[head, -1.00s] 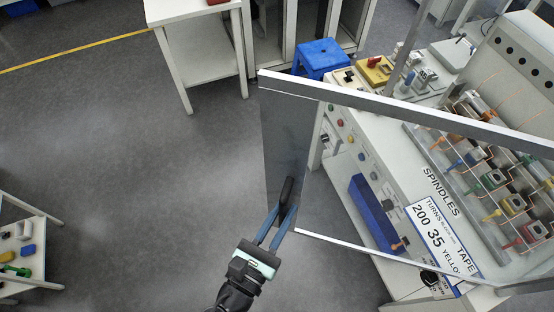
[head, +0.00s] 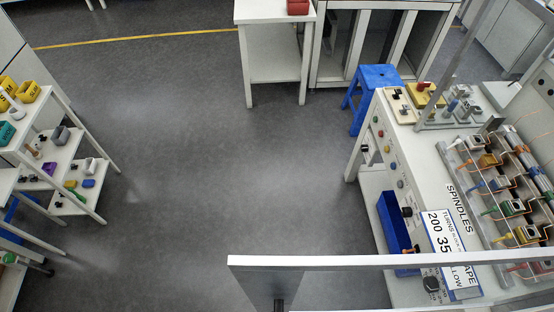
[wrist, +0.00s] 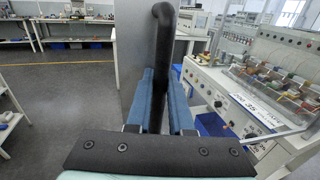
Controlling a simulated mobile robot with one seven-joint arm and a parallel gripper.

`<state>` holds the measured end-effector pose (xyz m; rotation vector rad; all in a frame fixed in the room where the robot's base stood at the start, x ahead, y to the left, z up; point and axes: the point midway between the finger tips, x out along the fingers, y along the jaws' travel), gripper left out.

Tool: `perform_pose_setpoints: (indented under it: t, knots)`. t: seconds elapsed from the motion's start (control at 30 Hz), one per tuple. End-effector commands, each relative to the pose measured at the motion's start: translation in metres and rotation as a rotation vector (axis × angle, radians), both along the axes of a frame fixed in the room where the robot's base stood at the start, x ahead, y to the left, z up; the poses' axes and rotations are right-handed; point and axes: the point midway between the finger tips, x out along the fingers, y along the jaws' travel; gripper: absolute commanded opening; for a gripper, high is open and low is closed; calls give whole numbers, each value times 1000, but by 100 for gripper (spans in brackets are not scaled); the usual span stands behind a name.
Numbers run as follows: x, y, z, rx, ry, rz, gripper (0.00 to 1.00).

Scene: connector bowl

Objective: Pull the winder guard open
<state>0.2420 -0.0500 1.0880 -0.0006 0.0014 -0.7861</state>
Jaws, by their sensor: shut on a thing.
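The winder guard (head: 330,262) is a clear panel with a white frame. In the head view its top rail crosses the lower right, its free end out over the floor, well left of the winder bench (head: 372,160). The black handle (head: 279,304) shows at the bottom edge. In the wrist view the handle (wrist: 164,40) stands upright with a bent top, beside the grey edge of the guard (wrist: 131,50). My gripper (wrist: 160,76) has its two blue fingers shut on the handle. My gripper is out of the head view.
A shelf rack (head: 75,160) stands at the left. The floor between is clear.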

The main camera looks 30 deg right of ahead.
Motion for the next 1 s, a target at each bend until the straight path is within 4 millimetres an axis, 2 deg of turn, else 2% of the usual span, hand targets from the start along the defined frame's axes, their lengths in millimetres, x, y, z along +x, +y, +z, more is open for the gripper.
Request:
perform_pose_setpoints:
  t: [0.1,0.3,0.73,0.77,0.8,0.9,1.0]
  knots:
    - [-17,9,2,-3,-3,31,0]
    - [-31,17,2,-3,-5,55,0]
    - [-34,18,2,-4,-6,60,0]
    - [-34,18,2,-4,-6,59,23]
    - [-34,18,2,-4,-6,59,30]
    - [-34,18,1,-3,-4,59,48]
    - [-34,18,1,-3,-3,59,50]
